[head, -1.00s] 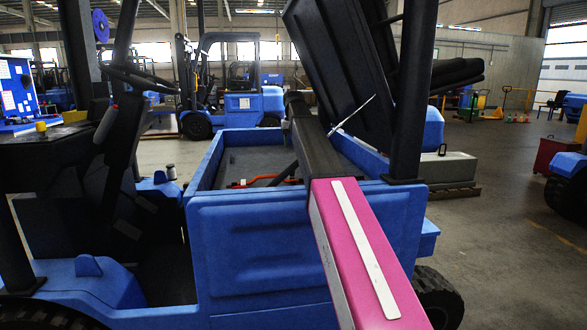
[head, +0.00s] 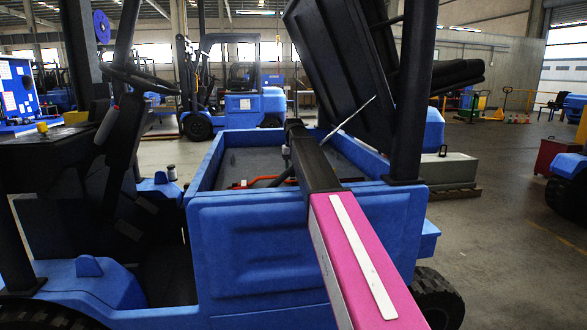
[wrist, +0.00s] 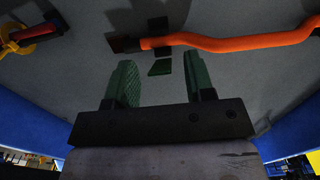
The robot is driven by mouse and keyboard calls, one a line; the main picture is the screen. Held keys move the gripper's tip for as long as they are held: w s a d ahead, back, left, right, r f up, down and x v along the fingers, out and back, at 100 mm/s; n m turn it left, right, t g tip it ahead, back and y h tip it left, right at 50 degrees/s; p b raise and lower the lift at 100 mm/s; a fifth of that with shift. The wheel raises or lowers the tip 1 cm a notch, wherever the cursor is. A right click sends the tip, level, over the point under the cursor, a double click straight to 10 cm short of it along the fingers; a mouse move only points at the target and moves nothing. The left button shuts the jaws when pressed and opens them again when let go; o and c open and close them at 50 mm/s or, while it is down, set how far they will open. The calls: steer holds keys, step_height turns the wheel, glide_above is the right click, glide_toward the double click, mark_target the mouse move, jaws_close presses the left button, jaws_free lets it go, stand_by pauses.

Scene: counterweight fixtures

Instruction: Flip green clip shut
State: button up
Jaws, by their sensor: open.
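The green clip (wrist: 160,68) is a small dark green piece on the grey floor of the blue vehicle's open compartment, in the wrist view. It appears between the two green fingers of my gripper (wrist: 158,63), beyond their tips or level with them; the depth is hard to judge. The fingers are wide apart with nothing held. An orange hose (wrist: 235,43) runs just above the clip in the picture, with a dark fitting at its left end. In the head view my arm reaches over the compartment wall, and the clip and fingers are hidden.
The blue compartment wall (head: 300,250) stands beneath my arm. A raised black cover (head: 345,70) leans over the right side, with a thin strut (head: 352,115). A black post (head: 413,90) stands at the near right corner. A red and yellow part (wrist: 30,33) lies upper left.

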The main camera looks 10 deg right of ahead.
mark_target(293, 182)
steer(key=shift+c, duration=0.3)
jaws_close()
steer(key=shift+s, duration=0.1)
steer(key=shift+s+f+t, duration=0.3)
steer(key=shift+s+t, duration=0.15)
steer(key=shift+t, duration=0.25)
steer(key=shift+s+f+t, duration=0.25)
steer(key=shift+s+t, duration=0.2)
steer(key=shift+t, duration=0.25)
steer(key=shift+s+f+t, duration=0.35)
steer(key=shift+f+t, duration=0.05)
steer(key=shift+t, duration=0.5)
steer(key=shift+s+f+t, duration=0.1)
steer(key=shift+f+t, duration=0.15)
steer(key=shift+t, duration=0.45)
